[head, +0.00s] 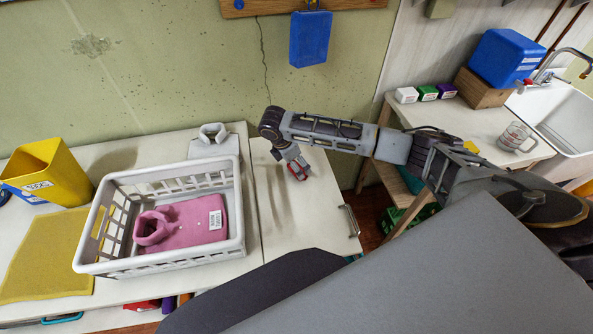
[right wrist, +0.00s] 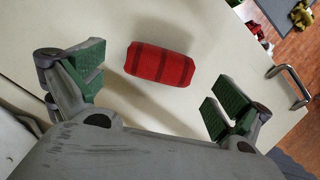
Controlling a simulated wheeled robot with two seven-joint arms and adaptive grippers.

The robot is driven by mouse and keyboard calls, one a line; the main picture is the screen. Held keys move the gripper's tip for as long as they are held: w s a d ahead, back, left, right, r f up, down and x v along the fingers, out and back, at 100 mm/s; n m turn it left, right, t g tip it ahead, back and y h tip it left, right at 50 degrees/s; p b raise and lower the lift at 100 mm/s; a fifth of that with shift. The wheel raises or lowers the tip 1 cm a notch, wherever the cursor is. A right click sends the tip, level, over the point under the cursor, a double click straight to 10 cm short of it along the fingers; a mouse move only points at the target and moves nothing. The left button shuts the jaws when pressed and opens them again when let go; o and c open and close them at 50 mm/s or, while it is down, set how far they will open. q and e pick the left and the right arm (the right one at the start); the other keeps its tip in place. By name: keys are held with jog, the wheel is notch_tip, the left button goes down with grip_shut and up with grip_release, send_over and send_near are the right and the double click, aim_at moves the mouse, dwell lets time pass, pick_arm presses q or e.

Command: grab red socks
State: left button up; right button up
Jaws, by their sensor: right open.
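The red socks (right wrist: 160,64) show in the right wrist view as a rolled red bundle with darker stripes, lying on the white worktop. In the head view the red socks (head: 299,170) show only in part, beneath my right gripper (head: 292,163). In the right wrist view my right gripper (right wrist: 155,98) is open, with green finger pads on each side. The socks lie beyond the fingertips, between their lines, and apart from the pads. My left gripper is not in view.
A light grey basket (head: 244,215) holding a folded pink garment (head: 185,224) stands left of my right gripper. A grey folded garment (head: 213,143) lies behind it. A yellow bin (head: 52,172) and yellow cloth (head: 45,255) are farther left. A metal handle (head: 350,221) sits at the worktop's right edge.

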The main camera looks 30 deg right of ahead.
jog(key=shift+x, duration=1.7)
jog(key=c, duration=1.1)
jog(key=shift+r, duration=0.1)
jog(key=shift+r, duration=4.95)
